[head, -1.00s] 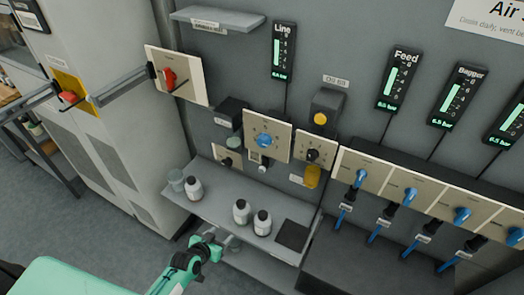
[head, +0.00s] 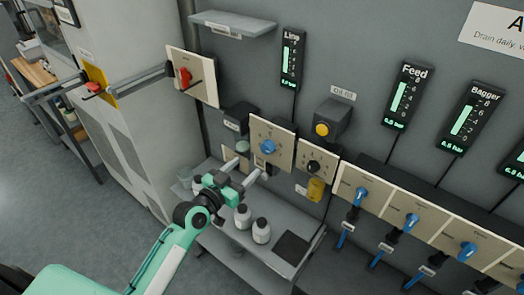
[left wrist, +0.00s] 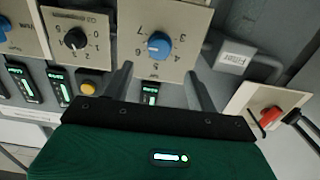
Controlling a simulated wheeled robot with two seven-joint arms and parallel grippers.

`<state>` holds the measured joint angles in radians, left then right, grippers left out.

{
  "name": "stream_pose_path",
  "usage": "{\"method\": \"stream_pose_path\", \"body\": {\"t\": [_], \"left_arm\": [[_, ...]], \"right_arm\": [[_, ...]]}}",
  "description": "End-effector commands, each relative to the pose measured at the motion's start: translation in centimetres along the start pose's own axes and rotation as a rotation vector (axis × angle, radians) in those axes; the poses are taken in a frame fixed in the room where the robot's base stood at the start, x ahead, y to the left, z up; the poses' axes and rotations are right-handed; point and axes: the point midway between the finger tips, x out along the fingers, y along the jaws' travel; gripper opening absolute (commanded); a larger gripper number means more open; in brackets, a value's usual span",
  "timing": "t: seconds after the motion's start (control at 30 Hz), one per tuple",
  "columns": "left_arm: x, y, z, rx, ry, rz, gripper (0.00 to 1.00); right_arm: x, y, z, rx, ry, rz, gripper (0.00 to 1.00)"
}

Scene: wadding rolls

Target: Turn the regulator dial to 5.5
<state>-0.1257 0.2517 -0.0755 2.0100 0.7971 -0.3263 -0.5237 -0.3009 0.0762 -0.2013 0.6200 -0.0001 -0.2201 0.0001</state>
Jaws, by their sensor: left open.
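The regulator dial is a blue knob (head: 267,147) on a beige panel (head: 284,130) on the grey wall, under the Line display (head: 291,58). In the left wrist view the blue knob (left wrist: 159,45) shows with numbers around it on its panel; I cannot tell its exact setting. My left gripper (head: 247,170) is open and empty, just below and in front of the panel, apart from the knob. In the left wrist view its two fingers (left wrist: 161,84) stand either side of the knob, short of it. My right gripper is not in view.
A black knob (head: 314,166) sits close right of the dial panel. A red switch (head: 185,77) is up left. A shelf below holds bottles (head: 261,231) near my left arm. Blue valve handles (head: 361,196) line the right.

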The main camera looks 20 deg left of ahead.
Motion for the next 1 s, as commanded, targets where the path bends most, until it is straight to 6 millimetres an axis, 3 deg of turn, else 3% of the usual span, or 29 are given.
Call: {"method": "stream_pose_path", "body": {"t": [0.2,0.43,0.6,0.93,1.0], "left_arm": [[4.3,0.0,-0.3,-0.002,0.001,0.0,0.58],[7.7,0.0,-0.1,-0.001,-0.001,0.001,0.58],[8.8,0.0,0.0,0.0,-0.001,0.0,0.58],[9.1,0.0,0.1,0.0,-0.001,0.0,0.58],[9.1,0.0,0.1,0.0,-0.001,0.0,0.44]], "right_arm": [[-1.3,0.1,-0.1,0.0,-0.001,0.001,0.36],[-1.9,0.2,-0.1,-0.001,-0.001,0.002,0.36],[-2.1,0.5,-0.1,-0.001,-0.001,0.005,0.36],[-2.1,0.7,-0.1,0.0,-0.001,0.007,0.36],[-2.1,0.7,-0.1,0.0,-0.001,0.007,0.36]]}}
